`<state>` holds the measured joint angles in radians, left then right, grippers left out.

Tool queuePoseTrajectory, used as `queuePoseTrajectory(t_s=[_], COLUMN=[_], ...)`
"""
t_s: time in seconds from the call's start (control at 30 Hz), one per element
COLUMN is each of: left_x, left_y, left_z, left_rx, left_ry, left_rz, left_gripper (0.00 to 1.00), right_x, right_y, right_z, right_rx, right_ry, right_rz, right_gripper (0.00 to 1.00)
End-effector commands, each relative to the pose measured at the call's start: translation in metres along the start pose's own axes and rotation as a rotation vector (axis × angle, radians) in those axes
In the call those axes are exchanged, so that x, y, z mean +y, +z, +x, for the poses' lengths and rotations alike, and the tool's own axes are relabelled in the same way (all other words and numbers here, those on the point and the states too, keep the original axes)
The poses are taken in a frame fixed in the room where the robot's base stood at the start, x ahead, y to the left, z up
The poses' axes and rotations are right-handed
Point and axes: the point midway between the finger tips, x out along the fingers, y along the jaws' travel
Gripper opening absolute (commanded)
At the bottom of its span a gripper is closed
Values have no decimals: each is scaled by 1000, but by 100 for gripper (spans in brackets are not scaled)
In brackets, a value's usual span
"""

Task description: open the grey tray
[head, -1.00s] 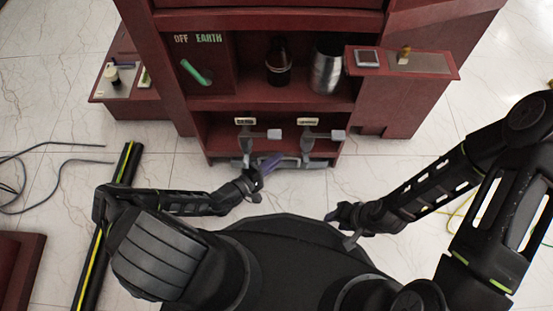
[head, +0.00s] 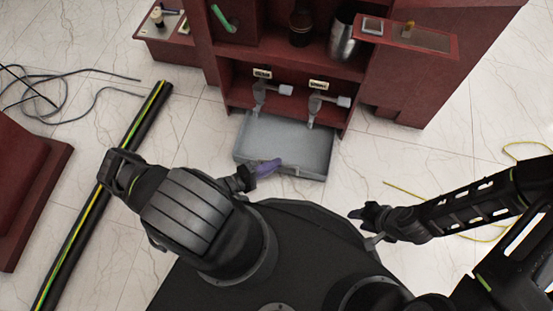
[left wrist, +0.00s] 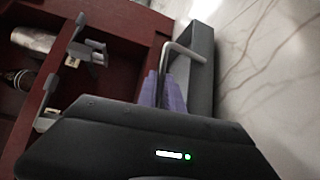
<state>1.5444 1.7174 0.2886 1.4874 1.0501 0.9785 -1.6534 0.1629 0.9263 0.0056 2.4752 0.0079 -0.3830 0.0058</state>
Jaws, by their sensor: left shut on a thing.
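The grey tray (head: 288,138) is slid out of the bottom of the red cabinet. Its inside shows and looks empty. My left gripper (head: 268,167), with purple fingers, is at the tray's front edge. In the left wrist view the gripper (left wrist: 168,88) is shut on the light grey bar handle (left wrist: 187,52) on the tray's front (left wrist: 202,75). The fingers hide part of the handle. My right gripper (head: 370,217) is apart from the tray, to its lower right, and it is too small and dark to tell its opening.
The red cabinet (head: 405,95) has two grey levers, the left lever (head: 262,95) and right lever (head: 318,105), above the tray. A metal cylinder (head: 343,38) stands on its shelf. A black pole (head: 105,190) and cables lie on the floor at left.

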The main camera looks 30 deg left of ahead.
Motion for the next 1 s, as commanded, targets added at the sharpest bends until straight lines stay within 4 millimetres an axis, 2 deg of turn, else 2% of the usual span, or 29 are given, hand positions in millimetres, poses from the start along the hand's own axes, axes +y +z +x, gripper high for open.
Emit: queuePoseTrajectory(t_s=[0.33,0.37,0.63,0.87,1.0], left_x=[-1,-1,0,0,0], left_y=[0,0,0,1,0], left_z=[-1,-1,-1,-1,-8], left_rx=[2,2,1,1,2], left_ry=[-1,-1,0,0,0], left_rz=[1,1,1,1,2], left_gripper=[0,12,33,33,33], right_x=[0,0,0,0,-1], right_y=[0,0,0,0,0], right_z=[0,0,0,0,-3], right_rx=[-1,-1,-1,-1,-2], right_ry=[0,0,0,0,0], right_rz=[0,0,1,1,0], right_gripper=[36,36,36,36,36])
